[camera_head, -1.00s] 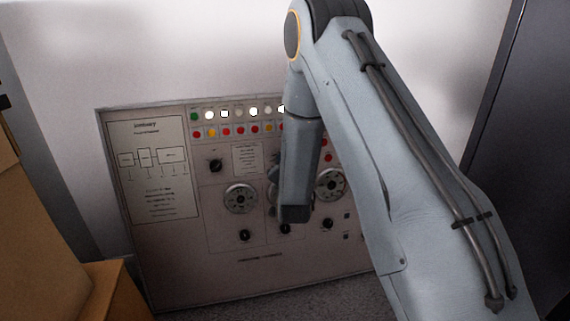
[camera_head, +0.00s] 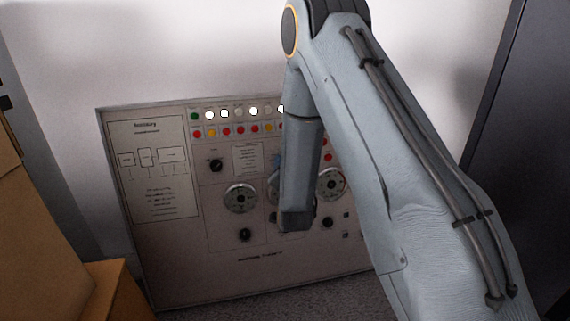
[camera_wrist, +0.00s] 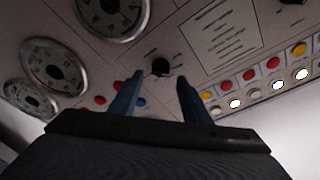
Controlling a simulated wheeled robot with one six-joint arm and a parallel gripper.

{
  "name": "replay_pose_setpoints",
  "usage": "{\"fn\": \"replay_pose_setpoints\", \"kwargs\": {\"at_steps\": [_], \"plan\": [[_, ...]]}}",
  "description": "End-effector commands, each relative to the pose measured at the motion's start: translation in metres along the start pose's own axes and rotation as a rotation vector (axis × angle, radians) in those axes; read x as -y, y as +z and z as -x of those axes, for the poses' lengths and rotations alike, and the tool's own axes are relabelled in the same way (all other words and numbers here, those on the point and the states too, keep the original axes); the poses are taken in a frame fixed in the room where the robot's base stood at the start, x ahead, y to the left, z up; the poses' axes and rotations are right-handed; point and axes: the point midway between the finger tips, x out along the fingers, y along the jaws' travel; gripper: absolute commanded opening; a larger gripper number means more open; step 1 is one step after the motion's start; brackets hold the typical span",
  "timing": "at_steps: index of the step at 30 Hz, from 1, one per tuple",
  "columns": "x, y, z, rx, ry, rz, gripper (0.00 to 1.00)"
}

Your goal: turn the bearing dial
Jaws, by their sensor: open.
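The grey control panel (camera_head: 165,255) stands against the wall and carries round gauges and black dials. In the wrist view, a black dial (camera_wrist: 160,66) lies in line with the gap between the fingertips of my gripper (camera_wrist: 158,80), beside a printed label. The two blue fingers are apart, with nothing gripped. I cannot tell how far the fingertips are from the panel. In the head view, my arm covers the gripper and the middle of the panel. Another black dial (camera_head: 215,165) shows at the upper left there. I cannot read which dial is the bearing one.
Gauges (camera_head: 240,198) sit below the upper dials, with lower knobs (camera_head: 245,235) under them. Rows of coloured lamps or buttons (camera_wrist: 249,75) run close to the fingers. Brown boxes (camera_head: 35,235) stand at the left, and a dark cabinet (camera_head: 525,150) at the right.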

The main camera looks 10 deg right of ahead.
Motion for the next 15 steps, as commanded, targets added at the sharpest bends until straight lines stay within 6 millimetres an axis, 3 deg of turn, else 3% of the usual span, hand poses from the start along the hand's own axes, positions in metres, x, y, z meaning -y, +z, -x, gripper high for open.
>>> {"fn": "replay_pose_setpoints", "kwargs": {"at_steps": [7, 15], "plan": [[0.001, 0.000, 0.038, 0.003, 0.000, 0.000, 0.43], [0.000, 0.000, 0.049, 0.000, 0.000, -0.001, 0.43]]}}
